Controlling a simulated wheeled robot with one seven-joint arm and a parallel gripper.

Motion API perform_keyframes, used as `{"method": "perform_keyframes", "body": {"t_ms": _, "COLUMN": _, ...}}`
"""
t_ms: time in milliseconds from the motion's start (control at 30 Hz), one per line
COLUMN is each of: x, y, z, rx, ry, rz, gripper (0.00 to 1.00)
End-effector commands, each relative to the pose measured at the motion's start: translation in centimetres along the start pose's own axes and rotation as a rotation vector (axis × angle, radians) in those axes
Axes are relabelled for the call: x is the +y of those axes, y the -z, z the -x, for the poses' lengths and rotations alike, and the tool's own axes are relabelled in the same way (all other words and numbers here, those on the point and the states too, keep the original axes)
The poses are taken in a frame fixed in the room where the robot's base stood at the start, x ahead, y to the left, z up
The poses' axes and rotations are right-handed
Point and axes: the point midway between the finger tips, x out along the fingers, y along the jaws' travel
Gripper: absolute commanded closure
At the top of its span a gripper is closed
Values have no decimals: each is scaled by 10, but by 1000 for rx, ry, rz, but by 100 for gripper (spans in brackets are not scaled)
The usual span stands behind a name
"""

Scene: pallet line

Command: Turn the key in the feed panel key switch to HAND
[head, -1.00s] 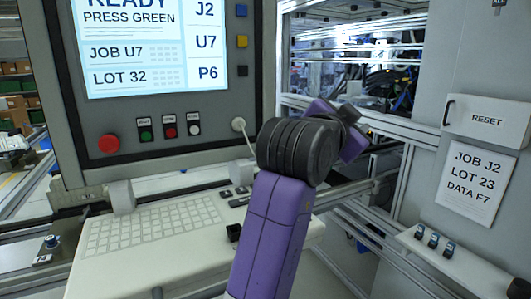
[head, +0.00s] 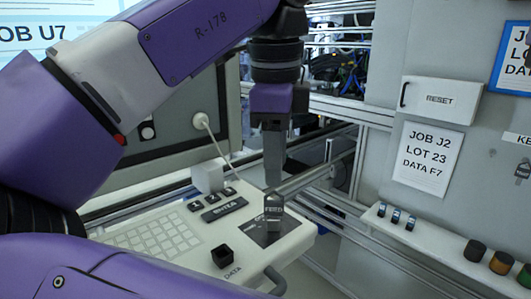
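A grey key-like piece marked FEED (head: 273,212) stands upright on a dark pad (head: 292,224) at the right end of the white console. My gripper (head: 274,180) points straight down just above it, with its fingertips close to the top of the piece. The fingers overlap from this side, so I cannot tell whether they are open or shut. I cannot tell whether they touch the piece. A switch position marked HAND is not readable in this view.
The white console (head: 130,222) carries keys, an ENTER key (head: 224,210) and a small black cup (head: 222,256). A shelf (head: 420,236) at right holds small tagged items and dark round knobs (head: 502,262). Above hang a RESET box (head: 438,101) and a partly cut-off key board (head: 517,139).

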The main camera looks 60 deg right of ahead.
Motion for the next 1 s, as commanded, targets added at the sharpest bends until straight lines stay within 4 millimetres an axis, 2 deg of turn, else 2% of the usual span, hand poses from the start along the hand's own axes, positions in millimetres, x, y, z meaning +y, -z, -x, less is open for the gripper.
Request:
{"method": "perform_keyframes", "body": {"t_ms": 300, "x": 0, "y": 1, "z": -44, "rx": 4, "ry": 2, "rz": 2, "gripper": 61}}
{"method": "perform_keyframes", "body": {"t_ms": 500, "x": -1, "y": 0, "z": -66, "rx": 3, "ry": 4, "rz": 3, "gripper": 61}}
{"method": "perform_keyframes", "body": {"t_ms": 667, "x": -1, "y": 0, "z": -73, "rx": 2, "ry": 5, "rz": 3, "gripper": 61}}
{"method": "perform_keyframes", "body": {"t_ms": 900, "x": -1, "y": 1, "z": -74, "rx": 2, "ry": 6, "rz": 3, "gripper": 61}}
{"method": "perform_keyframes", "body": {"t_ms": 1000, "x": -1, "y": 1, "z": -74, "rx": 2, "ry": 6, "rz": 3, "gripper": 79}}
